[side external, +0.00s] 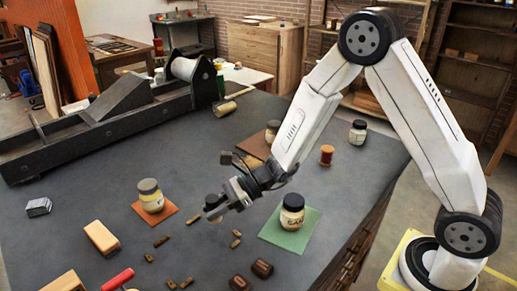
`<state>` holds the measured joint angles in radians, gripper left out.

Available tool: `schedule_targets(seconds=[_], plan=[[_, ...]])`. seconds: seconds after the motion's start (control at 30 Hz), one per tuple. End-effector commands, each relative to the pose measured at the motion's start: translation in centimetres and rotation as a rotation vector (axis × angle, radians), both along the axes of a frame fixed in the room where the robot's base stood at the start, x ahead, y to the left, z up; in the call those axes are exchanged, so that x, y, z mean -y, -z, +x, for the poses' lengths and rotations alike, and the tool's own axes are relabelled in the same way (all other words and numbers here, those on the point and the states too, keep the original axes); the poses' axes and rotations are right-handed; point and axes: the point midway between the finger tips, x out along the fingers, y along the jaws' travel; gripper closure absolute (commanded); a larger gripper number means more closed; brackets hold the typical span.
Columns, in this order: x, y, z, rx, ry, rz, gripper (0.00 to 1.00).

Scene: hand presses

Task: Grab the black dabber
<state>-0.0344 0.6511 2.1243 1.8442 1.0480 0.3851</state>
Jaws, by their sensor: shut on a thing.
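My gripper (222,203) is over the middle of the dark tabletop, reaching down and to the left from my white arm. Its jaws are shut on a dark, rounded thing that looks like the black dabber (213,203). The dabber is partly hidden by the fingers, and I cannot tell whether it touches the tabletop. It is to the right of a jar on an orange mat and to the left of a black-lidded jar on a green mat.
The olive-lidded jar (150,196) and black-lidded jar (292,210) stand close on either side. Several small brown blocks (180,284) lie in front, with a tan block (101,237) and red-handled tool (117,280). A long dark press (100,120) fills the back left.

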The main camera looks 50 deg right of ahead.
Motion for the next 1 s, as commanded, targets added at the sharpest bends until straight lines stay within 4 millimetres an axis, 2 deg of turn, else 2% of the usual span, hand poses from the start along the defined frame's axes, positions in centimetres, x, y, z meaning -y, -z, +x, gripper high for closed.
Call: schedule_targets(seconds=[0.1, 0.5, 0.7, 1.0], plan=[[0.5, -1.4, -1.4, 0.002, 0.001, 0.000, 1.00], [2.2, -4.0, -7.2, 0.002, 0.001, 0.000, 1.00], [2.6, -4.6, -8.7, 0.002, 0.001, 0.000, 1.00], [2.8, -4.9, -9.4, 0.000, 0.000, 0.000, 1.00]])
